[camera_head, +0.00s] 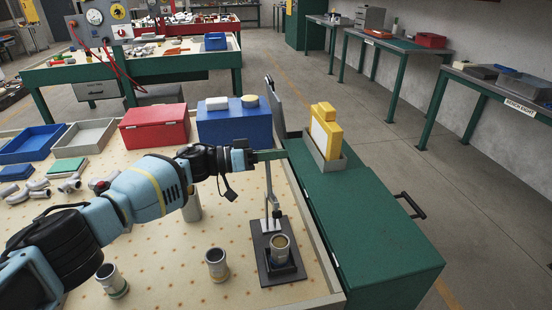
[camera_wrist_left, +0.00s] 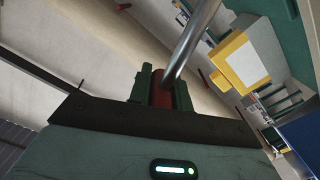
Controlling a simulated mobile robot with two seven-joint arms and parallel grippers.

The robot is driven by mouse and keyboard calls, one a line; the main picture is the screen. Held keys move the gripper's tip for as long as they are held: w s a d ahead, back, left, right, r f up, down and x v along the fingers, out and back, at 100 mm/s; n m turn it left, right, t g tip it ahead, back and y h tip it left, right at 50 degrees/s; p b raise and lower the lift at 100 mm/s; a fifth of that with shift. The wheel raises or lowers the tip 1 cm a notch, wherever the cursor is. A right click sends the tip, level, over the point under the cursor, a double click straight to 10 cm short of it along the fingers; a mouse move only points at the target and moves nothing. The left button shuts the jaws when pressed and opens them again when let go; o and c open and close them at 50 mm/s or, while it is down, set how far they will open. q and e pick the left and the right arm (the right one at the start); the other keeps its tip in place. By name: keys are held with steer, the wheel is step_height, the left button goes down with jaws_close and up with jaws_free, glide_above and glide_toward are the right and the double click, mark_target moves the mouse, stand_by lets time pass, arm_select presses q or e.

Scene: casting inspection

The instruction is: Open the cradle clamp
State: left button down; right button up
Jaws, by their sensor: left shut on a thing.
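The cradle (camera_head: 262,262) is a dark base plate near the front right of the perforated work table. A metal cylindrical casting (camera_head: 281,250) with a tan inside stands upright in it. The cradle clamp (camera_head: 270,190) has a thin metal lever that rises almost upright behind the casting. My left gripper (camera_head: 268,155) is at the lever's top, reaching in from the left. In the left wrist view, its fingers are shut around the red grip (camera_wrist_left: 162,88) of the lever, and the metal rod (camera_wrist_left: 192,45) runs out beyond it. My right gripper is not in view.
More cylindrical castings (camera_head: 217,264) stand left of the cradle. A blue box (camera_head: 235,127), a red box (camera_head: 155,128) and trays (camera_head: 84,138) line the table's back. A green cabinet (camera_head: 370,225) bearing a yellow object (camera_head: 326,130) stands close on the right.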

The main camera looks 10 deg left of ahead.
arm_select(q)
steer(key=shift+w+a+f, duration=0.15)
steer(key=shift+w+f, duration=0.05)
steer(key=shift+w, duration=0.1)
steer(key=c, duration=1.3)
jaws_free()
steer(key=v, duration=0.7)
steer(key=shift+a, duration=0.35)
steer(key=shift+s, duration=0.1)
